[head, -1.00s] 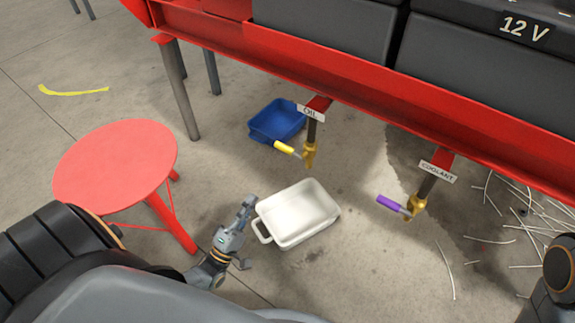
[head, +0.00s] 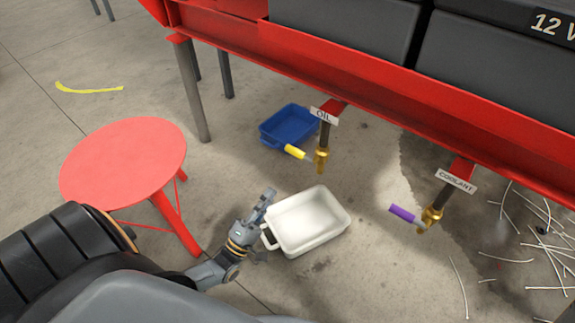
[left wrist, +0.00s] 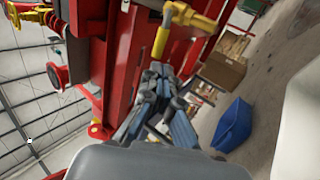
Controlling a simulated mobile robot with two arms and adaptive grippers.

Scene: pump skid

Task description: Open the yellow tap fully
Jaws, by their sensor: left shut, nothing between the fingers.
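The yellow tap handle (head: 295,152) is a short lever on a brass valve (head: 321,158) under the OIL label (head: 324,116). It points left and slightly up in the head view. In the left wrist view, the yellow handle (left wrist: 161,42) shows just beyond the fingertips, with the brass body (left wrist: 192,16) above. My left gripper (head: 269,194) is shut and empty, below and left of the handle in the head view, apart from it. Its fingers (left wrist: 158,75) also show in the left wrist view. My right gripper is not in view.
A white tray (head: 271,241) lies on the floor close beside my left gripper. A blue tray (head: 265,133) sits behind the yellow handle. A purple-handled tap (head: 402,213) hangs at the COOLANT label. A red stool (head: 122,165) stands left. The red skid beam (head: 400,105) runs overhead.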

